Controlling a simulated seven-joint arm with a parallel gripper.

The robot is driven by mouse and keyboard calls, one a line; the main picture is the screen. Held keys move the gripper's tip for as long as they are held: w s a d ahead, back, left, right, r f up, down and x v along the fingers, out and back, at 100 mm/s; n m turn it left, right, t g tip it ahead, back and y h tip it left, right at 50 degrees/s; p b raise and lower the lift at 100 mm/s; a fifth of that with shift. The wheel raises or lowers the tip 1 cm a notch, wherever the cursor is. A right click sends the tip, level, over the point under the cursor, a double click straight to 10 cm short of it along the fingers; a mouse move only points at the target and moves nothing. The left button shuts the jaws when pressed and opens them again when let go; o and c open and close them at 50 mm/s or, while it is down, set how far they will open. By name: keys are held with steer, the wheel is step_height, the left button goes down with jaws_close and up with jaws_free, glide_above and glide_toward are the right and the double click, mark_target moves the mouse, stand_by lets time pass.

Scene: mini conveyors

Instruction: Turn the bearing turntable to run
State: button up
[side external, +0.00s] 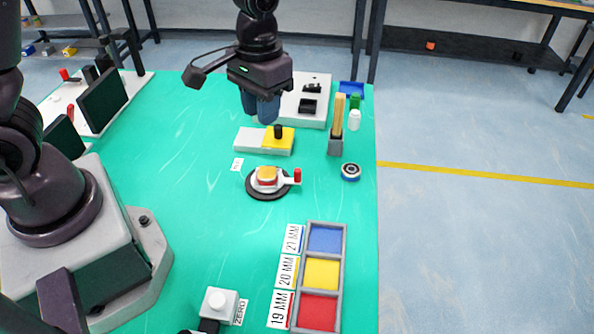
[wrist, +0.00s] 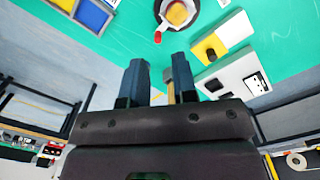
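The bearing turntable (side external: 254,191) stands on the green mat, with a dark round base, a pale plate and a stacked red and yellow-orange piece (side external: 267,175) on top. Its red handle (side external: 297,177) points to the right in the side view. In the wrist view the turntable (wrist: 163,17) is cut by the top edge, and its red handle (wrist: 158,38) points toward my fingers. My gripper (side external: 262,112) is above and behind the turntable, apart from it. In the wrist view its two blue fingers (wrist: 160,65) are apart with nothing held. A small label (side external: 237,164) beside the turntable is unreadable.
A white and yellow block with a black knob (side external: 278,132) is just behind the turntable. A three-compartment tray (side external: 343,270) is in front. The mat left of the turntable is clear.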

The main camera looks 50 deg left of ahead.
mark_target(298, 171)
steer(key=w+f+n, duration=0.4)
steer(key=w+f, duration=0.2)
steer(key=w, duration=0.1)
steer(key=f, duration=0.8)
steer(key=d+f, duration=0.1)
steer(key=f, duration=0.3)
steer(key=shift+s+f, duration=0.15)
steer(key=shift+f, duration=0.15)
jaws_close()
